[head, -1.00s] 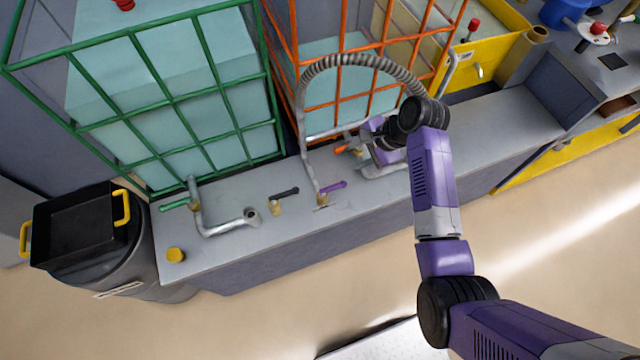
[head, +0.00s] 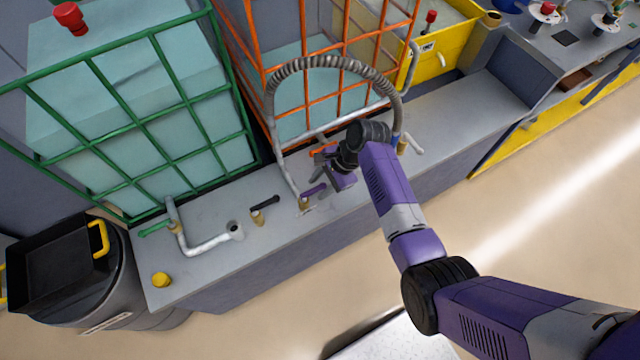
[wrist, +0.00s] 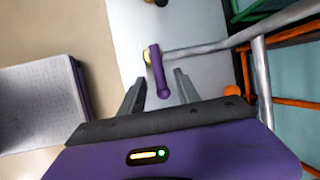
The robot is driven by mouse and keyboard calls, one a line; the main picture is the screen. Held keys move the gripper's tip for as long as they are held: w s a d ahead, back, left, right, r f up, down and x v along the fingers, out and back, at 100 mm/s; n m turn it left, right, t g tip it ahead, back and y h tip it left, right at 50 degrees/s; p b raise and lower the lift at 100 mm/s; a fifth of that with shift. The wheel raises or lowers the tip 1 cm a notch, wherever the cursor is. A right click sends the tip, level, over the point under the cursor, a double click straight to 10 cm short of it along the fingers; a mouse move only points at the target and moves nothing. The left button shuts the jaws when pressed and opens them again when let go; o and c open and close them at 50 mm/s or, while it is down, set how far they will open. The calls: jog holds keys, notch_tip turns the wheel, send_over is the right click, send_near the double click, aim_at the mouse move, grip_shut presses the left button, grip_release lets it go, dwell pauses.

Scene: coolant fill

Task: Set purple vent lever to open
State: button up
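The purple vent lever (head: 314,190) sits on a brass-coloured valve on the grey bench, near the foot of the grey hose. In the wrist view the lever (wrist: 160,72) points from its valve towards my gripper, and its near end lies between the two fingers. My gripper (head: 319,178) is just right of the lever in the head view. In the wrist view my gripper (wrist: 158,82) is open, with one finger on each side of the lever and a gap to both. I cannot tell whether its height matches the lever's.
A black lever (head: 265,203) and a green lever (head: 157,228) stand to the left, with a grey pipe (head: 210,243) between them. An orange lever (head: 325,151) is just behind my gripper. The orange cage (head: 262,75) and curved hose (head: 335,62) stand close behind.

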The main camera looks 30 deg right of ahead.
grip_shut()
dwell(1.4)
